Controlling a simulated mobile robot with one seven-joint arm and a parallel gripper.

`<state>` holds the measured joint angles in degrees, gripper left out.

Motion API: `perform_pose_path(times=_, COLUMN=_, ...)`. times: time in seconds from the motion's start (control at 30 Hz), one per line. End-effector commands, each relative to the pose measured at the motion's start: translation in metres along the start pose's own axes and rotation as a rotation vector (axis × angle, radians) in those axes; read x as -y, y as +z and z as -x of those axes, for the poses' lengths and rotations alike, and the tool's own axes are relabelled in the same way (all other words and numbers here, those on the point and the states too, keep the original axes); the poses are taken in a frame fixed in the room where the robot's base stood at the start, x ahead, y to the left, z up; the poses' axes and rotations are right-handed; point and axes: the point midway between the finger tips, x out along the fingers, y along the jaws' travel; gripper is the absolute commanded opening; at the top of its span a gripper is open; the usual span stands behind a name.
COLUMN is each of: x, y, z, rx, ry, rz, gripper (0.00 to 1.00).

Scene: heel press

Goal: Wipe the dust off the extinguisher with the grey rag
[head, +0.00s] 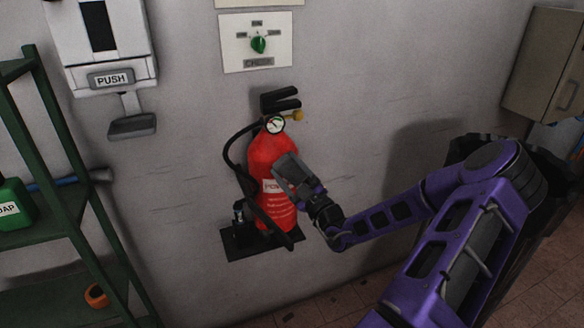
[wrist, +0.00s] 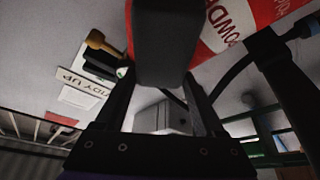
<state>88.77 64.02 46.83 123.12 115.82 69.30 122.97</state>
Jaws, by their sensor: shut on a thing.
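The red extinguisher (head: 268,155) stands upright against the wall on a dark bracket, with a gauge, black handle and hose, and a white label. Its red body and label also show at the top right of the wrist view (wrist: 230,22). My gripper (head: 298,182) is shut on the grey rag (head: 288,168), which looks like a dark grey block between the fingers in the wrist view (wrist: 163,45). The rag is at the front right of the extinguisher, over part of the label. I cannot tell whether it touches. I cannot make out dust on the red surface.
A green shelf (head: 75,230) with a green soap bottle (head: 14,205) stands at the left. A white dispenser (head: 103,45) marked PUSH and a panel with a green knob (head: 258,45) are on the wall. A cabinet (head: 545,65) hangs at the right.

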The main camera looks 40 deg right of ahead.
Motion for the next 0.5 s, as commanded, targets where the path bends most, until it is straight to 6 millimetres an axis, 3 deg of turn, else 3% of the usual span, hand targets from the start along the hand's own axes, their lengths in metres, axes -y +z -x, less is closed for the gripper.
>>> perform_pose_path(times=0.5, x=0.025, y=-0.019, z=-0.008, rx=-0.003, ry=-0.002, rz=-0.003, gripper=0.27)
